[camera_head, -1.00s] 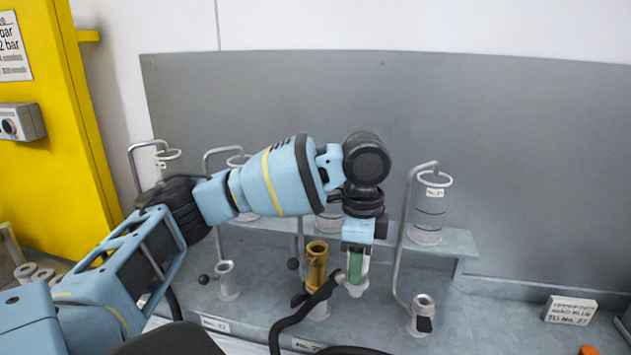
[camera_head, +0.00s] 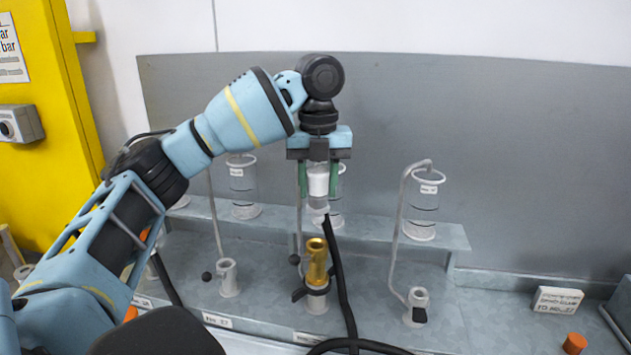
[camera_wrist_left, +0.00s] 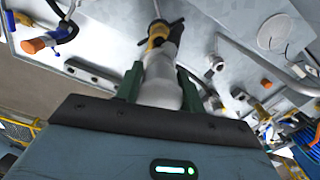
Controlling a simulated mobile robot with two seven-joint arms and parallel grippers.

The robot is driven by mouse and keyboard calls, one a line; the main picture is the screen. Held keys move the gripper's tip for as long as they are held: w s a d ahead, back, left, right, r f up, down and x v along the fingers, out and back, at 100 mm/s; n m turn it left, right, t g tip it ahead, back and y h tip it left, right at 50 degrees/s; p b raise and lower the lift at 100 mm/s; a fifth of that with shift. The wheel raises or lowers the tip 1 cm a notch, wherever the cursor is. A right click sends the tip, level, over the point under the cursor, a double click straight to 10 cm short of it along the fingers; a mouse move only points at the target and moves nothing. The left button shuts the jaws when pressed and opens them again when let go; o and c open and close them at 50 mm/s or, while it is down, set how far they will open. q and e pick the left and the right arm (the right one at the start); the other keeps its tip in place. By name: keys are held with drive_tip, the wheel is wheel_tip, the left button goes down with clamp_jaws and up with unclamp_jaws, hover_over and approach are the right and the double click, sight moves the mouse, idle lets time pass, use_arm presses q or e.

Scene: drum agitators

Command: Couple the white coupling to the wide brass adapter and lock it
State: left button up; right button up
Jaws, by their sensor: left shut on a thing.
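My left gripper (camera_head: 318,188) is shut on the white coupling (camera_head: 318,180), a pale cylinder between its green fingers. The wide brass adapter (camera_head: 316,262) stands upright on a grey stub with dark levers, below the coupling in the head view. A gap shows between them there. In the left wrist view the coupling (camera_wrist_left: 160,82) fills the space between the fingers, and the brass adapter (camera_wrist_left: 157,38) shows just beyond its far end. A black hose (camera_head: 340,285) ends at the coupling's lower end; the exact joint is unclear. My right gripper is not in view.
Grey stubs stand left (camera_head: 228,278) and right (camera_head: 416,305) of the adapter. A bent pipe (camera_head: 402,225) rises at the right. Clear jars (camera_head: 422,215) stand on the raised shelf behind. A small sign (camera_head: 557,300) and an orange cap (camera_head: 574,343) lie at the far right.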

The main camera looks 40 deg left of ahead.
sight(317, 220)
use_arm(q)
drive_tip(key=shift+a+r, duration=0.1)
drive_tip(key=shift+r, duration=0.05)
drive_tip(key=shift+f, duration=2.25)
drive_tip(key=shift+f, duration=0.6)
drive_tip(key=shift+f, duration=0.95)
drive_tip(key=shift+f, duration=0.4)
drive_tip(key=o, duration=1.3)
drive_tip(key=shift+c, duration=0.2)
